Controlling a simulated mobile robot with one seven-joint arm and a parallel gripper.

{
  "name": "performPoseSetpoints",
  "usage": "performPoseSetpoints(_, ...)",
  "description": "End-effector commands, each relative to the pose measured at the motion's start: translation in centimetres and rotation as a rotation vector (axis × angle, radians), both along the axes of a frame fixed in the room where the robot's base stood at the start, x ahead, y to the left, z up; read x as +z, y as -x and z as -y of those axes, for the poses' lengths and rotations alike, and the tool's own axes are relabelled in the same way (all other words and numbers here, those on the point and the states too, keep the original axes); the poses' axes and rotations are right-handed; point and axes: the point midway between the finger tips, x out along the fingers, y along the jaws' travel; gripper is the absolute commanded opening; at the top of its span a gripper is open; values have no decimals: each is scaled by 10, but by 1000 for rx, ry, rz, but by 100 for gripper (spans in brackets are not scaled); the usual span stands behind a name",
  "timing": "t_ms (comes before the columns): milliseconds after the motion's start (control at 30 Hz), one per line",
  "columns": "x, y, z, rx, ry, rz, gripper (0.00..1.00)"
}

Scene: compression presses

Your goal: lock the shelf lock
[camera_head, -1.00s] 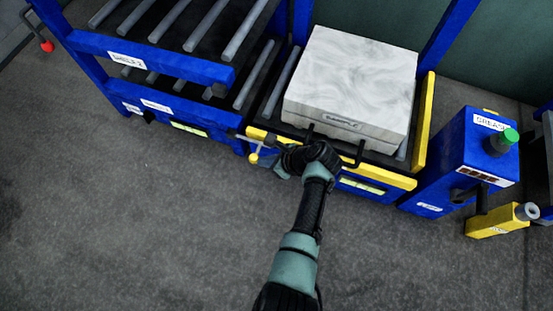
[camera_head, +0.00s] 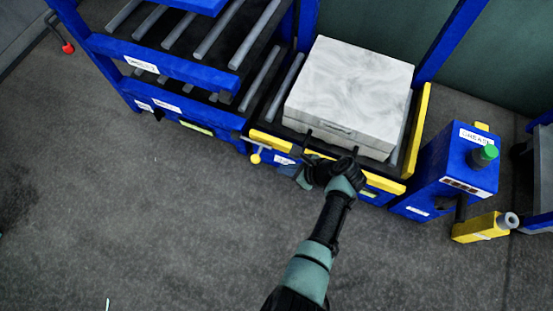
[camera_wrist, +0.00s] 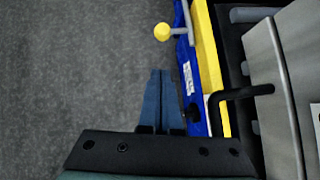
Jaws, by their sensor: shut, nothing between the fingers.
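The shelf lock is a small lever with a yellow ball knob (camera_head: 256,158) at the left front corner of the yellow-edged shelf. In the wrist view its yellow knob (camera_wrist: 162,32) shows at the top, ahead of my fingertips and apart from them. My gripper (camera_head: 298,178) is in front of the shelf's blue and yellow front, to the right of the knob. In the wrist view my blue fingers (camera_wrist: 161,78) are together, with nothing between them, over the floor beside the blue front. Part of the lever is too small to make out.
A white marbled box (camera_head: 350,95) with black handles (camera_wrist: 240,92) sits on the shelf just right of my gripper. A blue roller rack (camera_head: 175,65) stands at left. A blue grease unit (camera_head: 455,165) stands at right. The floor in front is clear.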

Motion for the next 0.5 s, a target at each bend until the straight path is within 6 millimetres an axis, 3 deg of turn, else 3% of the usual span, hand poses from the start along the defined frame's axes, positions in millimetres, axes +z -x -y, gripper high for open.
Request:
performPoseSetpoints(33, 14, 3, 6, -2, 1, -1, 0)
performPoseSetpoints(200, 32, 11, 21, -2, 0, 0, 0)
performPoseSetpoints(500, 42, 17, 30, -1, 1, -1, 0)
